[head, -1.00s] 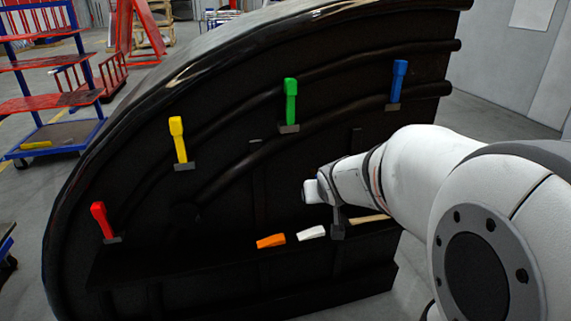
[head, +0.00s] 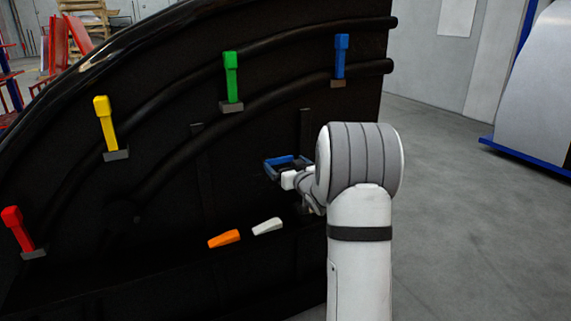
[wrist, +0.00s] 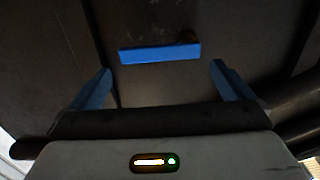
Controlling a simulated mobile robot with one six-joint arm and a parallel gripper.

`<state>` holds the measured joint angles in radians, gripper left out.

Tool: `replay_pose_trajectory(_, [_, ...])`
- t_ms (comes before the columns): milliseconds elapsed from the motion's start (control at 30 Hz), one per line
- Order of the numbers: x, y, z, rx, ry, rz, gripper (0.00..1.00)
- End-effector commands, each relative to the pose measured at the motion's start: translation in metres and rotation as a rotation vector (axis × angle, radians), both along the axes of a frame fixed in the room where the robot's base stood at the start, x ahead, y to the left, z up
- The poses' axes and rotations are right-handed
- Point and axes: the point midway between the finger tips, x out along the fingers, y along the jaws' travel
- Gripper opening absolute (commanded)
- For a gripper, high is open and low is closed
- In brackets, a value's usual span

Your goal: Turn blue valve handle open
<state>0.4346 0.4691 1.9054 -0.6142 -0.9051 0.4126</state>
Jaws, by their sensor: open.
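The blue valve handle (head: 341,56) stands upright on a dark bracket at the upper right of the black curved nosecone (head: 225,165) in the head view. In the wrist view a blue bar (wrist: 160,53), which looks like this handle, lies across the picture ahead of the fingers, level with the gap between them. My gripper (head: 274,168) is open and empty, with blue fingers spread. In the head view it shows below and left of the blue handle. In the wrist view its fingers (wrist: 162,86) appear on either side, touching nothing that I can see.
Green (head: 231,78), yellow (head: 105,123) and red (head: 17,229) handles stand to the left along the nosecone's curve. An orange piece (head: 224,239) and a white piece (head: 267,226) lie on a lower ledge. Dark pipes run behind the handles. Open grey floor (head: 450,220) lies to the right.

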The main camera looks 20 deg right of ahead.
Motion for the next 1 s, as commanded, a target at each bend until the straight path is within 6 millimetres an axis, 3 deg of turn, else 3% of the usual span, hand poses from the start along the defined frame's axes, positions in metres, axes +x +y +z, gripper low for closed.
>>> replay_pose_trajectory(200, [0.027,0.001,-0.001,-0.001,0.001,-0.001,1.0])
replay_pose_trajectory(567, [0.031,0.001,0.0,-0.001,0.001,-0.002,0.99])
replay_pose_trajectory(1000, [0.031,0.0,0.0,-0.001,0.001,-0.004,0.63])
